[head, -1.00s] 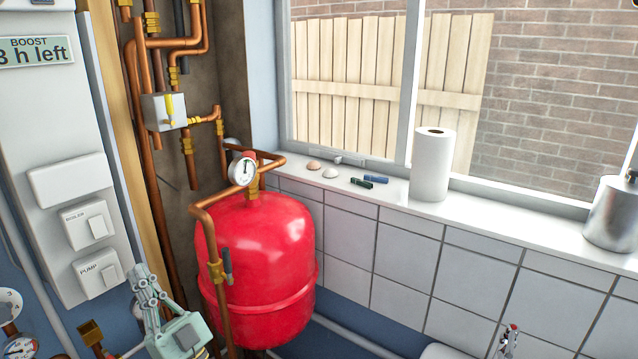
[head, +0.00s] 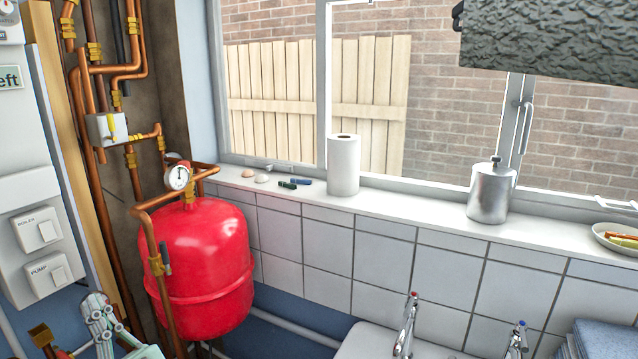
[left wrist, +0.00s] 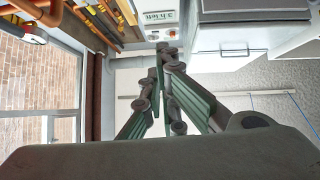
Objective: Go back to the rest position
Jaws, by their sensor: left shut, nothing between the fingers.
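My left gripper (head: 97,308) shows at the lower left of the head view, in front of the copper pipes and left of the red expansion vessel (head: 200,262). In the left wrist view its fingers (left wrist: 164,52) come together at the tips, shut with nothing between them. It appears apart from the things around it. My right gripper is in neither view.
A boiler switch (head: 38,230) and a pump switch (head: 48,275) sit on the left panel. The windowsill holds a paper roll (head: 343,165), a metal canister (head: 491,192) and a bowl (head: 612,238). Taps (head: 406,325) stand at a sink below.

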